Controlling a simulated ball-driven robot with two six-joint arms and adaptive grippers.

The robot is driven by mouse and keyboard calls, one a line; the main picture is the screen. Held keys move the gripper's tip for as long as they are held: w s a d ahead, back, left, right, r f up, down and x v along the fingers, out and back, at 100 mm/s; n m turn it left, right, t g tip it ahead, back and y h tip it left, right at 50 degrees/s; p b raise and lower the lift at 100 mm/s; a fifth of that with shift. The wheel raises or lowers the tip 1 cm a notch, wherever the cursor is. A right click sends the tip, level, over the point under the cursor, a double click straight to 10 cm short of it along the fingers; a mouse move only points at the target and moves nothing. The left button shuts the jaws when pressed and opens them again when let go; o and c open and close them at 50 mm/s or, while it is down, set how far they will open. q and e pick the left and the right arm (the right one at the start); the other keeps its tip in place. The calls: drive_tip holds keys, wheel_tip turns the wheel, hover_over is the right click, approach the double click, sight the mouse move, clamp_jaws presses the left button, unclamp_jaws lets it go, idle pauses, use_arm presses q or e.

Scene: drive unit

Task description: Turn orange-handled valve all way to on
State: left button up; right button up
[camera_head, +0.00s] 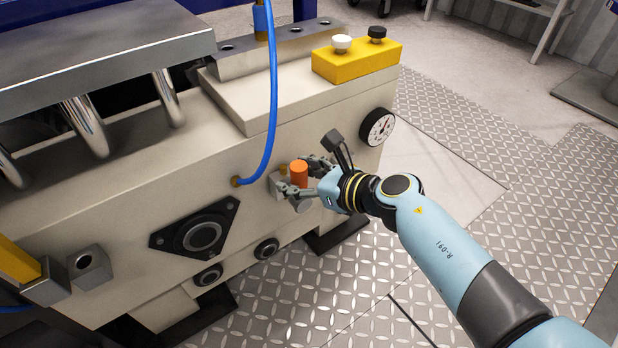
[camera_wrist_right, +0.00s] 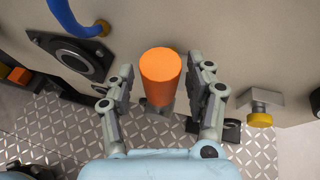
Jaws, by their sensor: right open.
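The orange valve handle (camera_head: 299,173) is on the front face of the beige drive unit (camera_head: 215,200). In the head view it stands roughly upright, with a metal fitting behind and below it. My right gripper (camera_head: 300,178) is at the handle. In the right wrist view the orange handle (camera_wrist_right: 160,76) lies between the two fingers of my right gripper (camera_wrist_right: 162,85), which are open. A gap shows on both sides of the handle, with the left gap wider. The valve's body is mostly hidden behind the handle. My left gripper is in neither view.
A blue hose (camera_head: 271,90) runs down to a brass fitting left of the handle. A pressure gauge (camera_head: 378,127) is to its right. A yellow box with white and black knobs (camera_head: 357,61) sits on top. The patterned metal floor (camera_head: 480,150) is open at the right.

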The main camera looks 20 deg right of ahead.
drive_tip(key=v, duration=1.1)
drive_tip(key=shift+s+d+r, duration=0.15)
drive_tip(key=shift+s+d, duration=0.1)
